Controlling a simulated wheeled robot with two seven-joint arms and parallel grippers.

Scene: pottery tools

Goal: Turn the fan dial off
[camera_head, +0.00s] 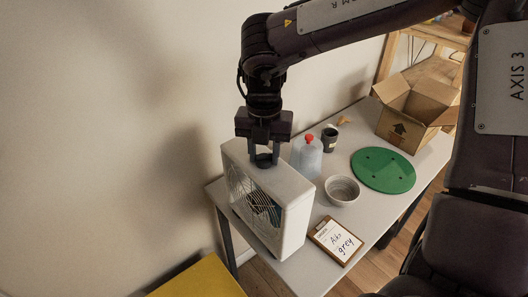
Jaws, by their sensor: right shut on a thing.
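A white box fan (291,195) stands upright on the grey table, its grille facing the lower left. A dark round dial (264,161) sits on the fan's top face. My right gripper (263,155) comes down from above, with its two fingers on either side of the dial and shut on it. The fingers and gripper body partly cover the dial, and its markings cannot be read. My left gripper is not in view.
Right of the fan on the table (381,222) are a clear bottle with a red cap (307,158), a dark cup (329,140), a grey bowl (342,190), a green disc (383,170), a clipboard (336,240) and an open cardboard box (409,122). A yellow surface (199,281) lies at the lower left.

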